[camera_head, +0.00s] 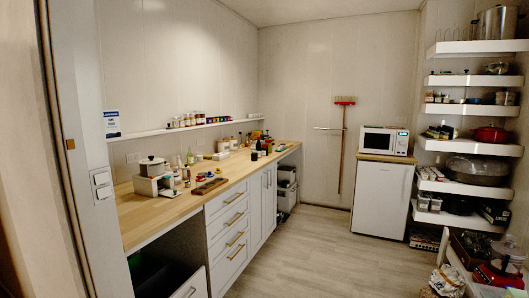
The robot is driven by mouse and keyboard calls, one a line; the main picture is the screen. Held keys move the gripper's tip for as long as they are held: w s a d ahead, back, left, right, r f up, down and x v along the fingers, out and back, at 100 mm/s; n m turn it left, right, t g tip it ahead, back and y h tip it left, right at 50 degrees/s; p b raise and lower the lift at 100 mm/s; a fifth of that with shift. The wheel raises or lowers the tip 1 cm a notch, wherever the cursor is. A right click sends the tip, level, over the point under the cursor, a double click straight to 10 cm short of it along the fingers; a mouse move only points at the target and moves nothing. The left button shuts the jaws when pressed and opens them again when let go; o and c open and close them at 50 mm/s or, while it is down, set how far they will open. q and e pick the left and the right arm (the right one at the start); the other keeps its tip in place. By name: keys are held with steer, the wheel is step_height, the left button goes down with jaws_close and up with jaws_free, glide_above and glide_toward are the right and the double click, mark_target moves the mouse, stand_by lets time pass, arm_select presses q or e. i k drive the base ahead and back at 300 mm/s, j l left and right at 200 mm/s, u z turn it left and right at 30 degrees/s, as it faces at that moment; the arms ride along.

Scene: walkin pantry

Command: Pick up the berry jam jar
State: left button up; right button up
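I cannot tell which item is the berry jam jar, as the jars are too small and far away to read. Several small jars (187,121) stand on the narrow wall shelf (150,134) at the left. Other small jars and bottles stand among the items on the long wooden counter (143,220), some near its close end and some near its far end. Neither of my grippers is in view.
A broom (342,150) hangs on the back wall. A white microwave (378,140) stands on a small white fridge (382,200). Loaded shelves (462,110) line the right wall. Items crowd the lower right corner. The wooden floor (310,255) is clear in the middle. A door frame stands close at left.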

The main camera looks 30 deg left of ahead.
mark_target(266, 149)
steer(key=i, duration=0.9)
steer(key=i+j+u, duration=0.15)
steer(key=i, duration=0.75)
steer(key=i+l, duration=0.1)
steer(key=i, duration=0.8)
steer(key=i+u, duration=0.15)
steer(key=i, duration=0.75)
steer(key=i+l, duration=0.25)
steer(key=i, duration=0.65)
steer(key=i+j+u, duration=0.1)
steer(key=i+u, duration=0.3)
steer(key=i, duration=0.2)
steer(key=i+l+u, duration=0.1)
steer(key=i+u, duration=0.3)
steer(key=i, duration=0.2)
steer(key=i+l+u, duration=0.4)
steer(key=i, duration=0.2)
steer(key=j, duration=0.1)
